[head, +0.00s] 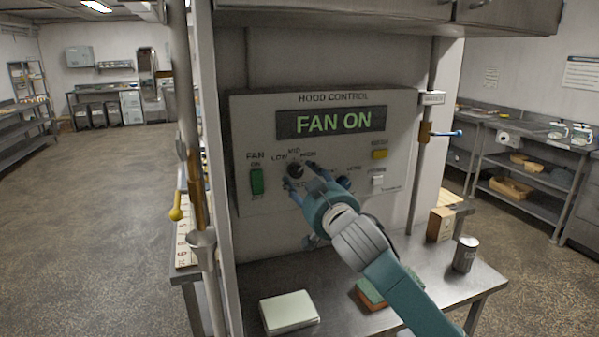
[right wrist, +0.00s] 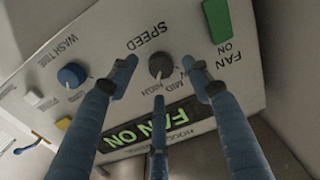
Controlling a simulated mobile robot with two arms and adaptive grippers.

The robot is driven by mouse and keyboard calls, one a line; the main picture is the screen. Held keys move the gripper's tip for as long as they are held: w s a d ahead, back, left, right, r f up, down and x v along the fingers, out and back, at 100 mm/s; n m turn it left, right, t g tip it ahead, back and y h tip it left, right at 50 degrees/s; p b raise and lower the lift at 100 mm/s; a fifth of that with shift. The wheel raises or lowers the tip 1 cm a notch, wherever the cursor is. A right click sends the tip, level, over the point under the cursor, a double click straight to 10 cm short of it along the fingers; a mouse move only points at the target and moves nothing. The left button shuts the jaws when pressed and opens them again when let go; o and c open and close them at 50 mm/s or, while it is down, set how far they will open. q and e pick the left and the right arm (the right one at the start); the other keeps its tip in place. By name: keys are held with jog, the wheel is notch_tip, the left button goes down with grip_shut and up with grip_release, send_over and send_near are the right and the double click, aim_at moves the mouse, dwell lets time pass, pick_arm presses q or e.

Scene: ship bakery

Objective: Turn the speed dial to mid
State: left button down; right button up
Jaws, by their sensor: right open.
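The dark round speed dial (head: 295,170) sits on the hood control panel (head: 400,125), under the LOW, MID and HIGH labels. In the right wrist view the panel is upside down and the speed dial (right wrist: 162,65) shows near the middle. Its pale pointer mark faces the label side, but I cannot tell exactly which label it meets. My right gripper (head: 312,177) is open in front of the dial. In the right wrist view its fingers (right wrist: 160,78) spread around the dial; contact cannot be told. My left gripper is not in view.
The display (head: 331,122) reads FAN ON. A green fan switch (head: 256,181) is left of the dial; a blue wash time dial (right wrist: 71,75) is close on the other side. A yellow button (head: 379,154) is at right. A steel counter (head: 340,322) lies below.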

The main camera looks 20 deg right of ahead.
aim_at(297, 174)
jog(key=shift+w+p, duration=0.3)
jog(key=shift+w, duration=1.4)
jog(key=shift+a, duration=0.1)
